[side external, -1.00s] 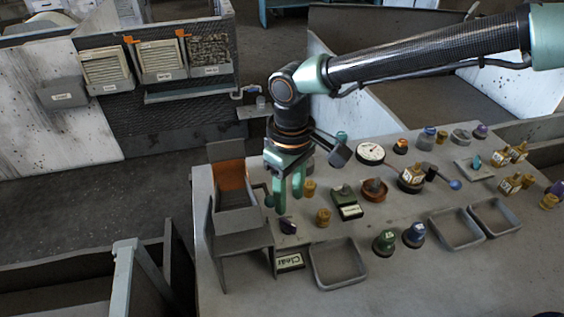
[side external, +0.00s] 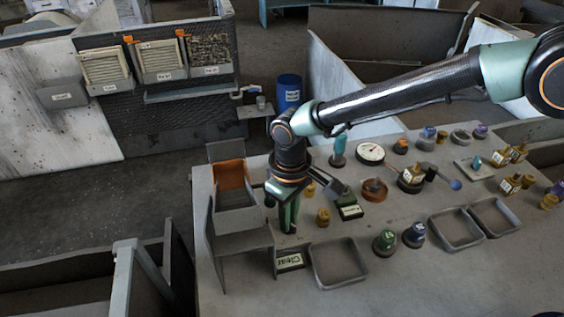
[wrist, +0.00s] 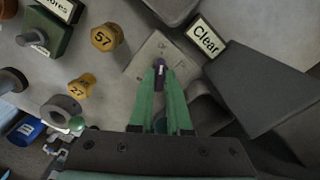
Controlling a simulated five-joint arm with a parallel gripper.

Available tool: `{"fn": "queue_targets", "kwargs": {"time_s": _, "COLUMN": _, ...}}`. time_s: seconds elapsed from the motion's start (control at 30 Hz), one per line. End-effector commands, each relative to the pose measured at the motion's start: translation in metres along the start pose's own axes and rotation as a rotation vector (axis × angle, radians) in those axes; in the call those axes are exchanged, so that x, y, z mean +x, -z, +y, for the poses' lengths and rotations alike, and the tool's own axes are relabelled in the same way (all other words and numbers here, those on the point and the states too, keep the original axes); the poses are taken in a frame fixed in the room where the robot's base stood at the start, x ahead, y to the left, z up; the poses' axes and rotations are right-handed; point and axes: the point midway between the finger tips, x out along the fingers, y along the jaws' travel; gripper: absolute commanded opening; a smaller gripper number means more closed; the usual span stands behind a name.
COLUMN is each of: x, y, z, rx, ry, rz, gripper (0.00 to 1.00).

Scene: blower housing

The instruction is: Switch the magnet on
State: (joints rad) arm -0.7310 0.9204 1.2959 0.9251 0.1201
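My gripper (side external: 288,230) points down at the near left of the grey bench, between the orange-lined bin and the small brown pots. In the wrist view, its two green fingers (wrist: 161,70) are close together around a small purple knob (wrist: 160,62) and look shut on it. The knob stands on a square pale plate (wrist: 148,48). In the side view my fingers hide the knob. No label naming the magnet is readable, so I cannot tell from writing that this knob is its switch.
A "Clear" sign (wrist: 206,37) stands close beside the plate, also in the side view (side external: 290,261). A yellow-brown piece marked 57 (wrist: 106,37) is nearby. An empty grey tray (side external: 338,262) lies to the right. The orange-lined bin (side external: 232,178) stands behind left.

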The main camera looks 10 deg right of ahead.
Motion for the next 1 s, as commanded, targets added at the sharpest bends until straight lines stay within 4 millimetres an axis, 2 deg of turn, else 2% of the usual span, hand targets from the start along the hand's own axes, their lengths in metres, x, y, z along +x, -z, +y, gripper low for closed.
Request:
{"fn": "queue_targets", "kwargs": {"time_s": 0.27, "x": -0.0003, "y": 0.0000, "z": 0.0000, "rx": 0.017, "ry": 0.000, "rz": 0.000, "gripper": 0.00}}
{"fn": "queue_targets", "kwargs": {"time_s": 0.47, "x": -0.0004, "y": -0.0001, "z": -0.0002, "rx": 0.094, "ry": 0.000, "rz": 0.000, "gripper": 0.00}}
{"fn": "queue_targets", "kwargs": {"time_s": 1.0, "x": -0.0007, "y": 0.0002, "z": -0.0010, "rx": 0.565, "ry": 0.000, "rz": -0.001, "gripper": 0.00}}
